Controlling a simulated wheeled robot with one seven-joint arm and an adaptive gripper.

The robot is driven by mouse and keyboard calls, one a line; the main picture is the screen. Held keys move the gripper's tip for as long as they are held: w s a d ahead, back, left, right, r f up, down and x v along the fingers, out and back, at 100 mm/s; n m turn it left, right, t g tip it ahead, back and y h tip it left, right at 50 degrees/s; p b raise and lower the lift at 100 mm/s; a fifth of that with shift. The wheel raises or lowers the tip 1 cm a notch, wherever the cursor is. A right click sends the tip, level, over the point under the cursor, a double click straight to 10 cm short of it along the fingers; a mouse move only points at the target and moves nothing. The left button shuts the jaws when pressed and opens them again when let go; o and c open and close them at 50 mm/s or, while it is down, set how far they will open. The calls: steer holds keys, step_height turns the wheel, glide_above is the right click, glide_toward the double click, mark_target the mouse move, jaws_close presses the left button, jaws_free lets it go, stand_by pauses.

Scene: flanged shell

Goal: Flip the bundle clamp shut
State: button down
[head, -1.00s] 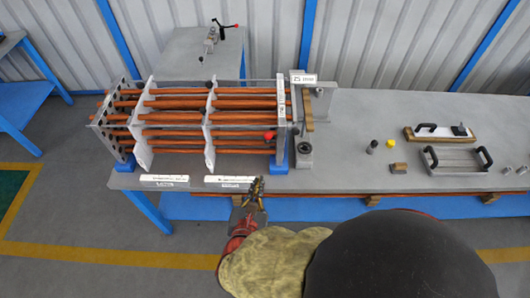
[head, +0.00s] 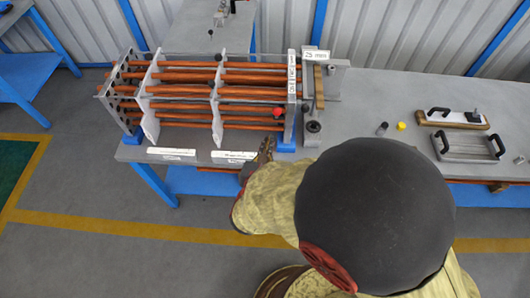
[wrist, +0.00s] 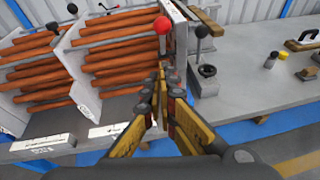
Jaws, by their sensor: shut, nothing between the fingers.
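The copper-coloured tube bundle (head: 185,92) lies across pale upright plates on the bench. A red ball knob (head: 278,112), which looks like the bundle clamp's handle end, is at the bundle's right end plate. In the wrist view the knob (wrist: 162,25) stands up beside that plate, on a dark stem partly hidden by my fingers. My gripper (head: 266,143) is at the bench's front edge, just below the knob in the picture. In the wrist view its fingertips (wrist: 161,70) meet, shut and empty, below the knob. I cannot tell whether they touch the stem.
A grey post fixture with a round black-topped boss (head: 313,127) stands right of the bundle. Further right are a yellow cap (head: 401,126), a dark cylinder (head: 382,129) and a handled tray (head: 468,147). White labels (head: 172,152) line the front edge. A smaller table stands behind.

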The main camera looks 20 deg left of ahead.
mark_target(277, 114)
steer(key=w, duration=0.6)
steer(key=shift+a+r, duration=0.2)
steer(key=shift+r, duration=0.25)
steer(key=shift+w+r, duration=0.1)
steer(key=shift+w+r+p, duration=0.15)
steer(key=shift+r+p, duration=0.1)
steer(key=shift+p, duration=0.55)
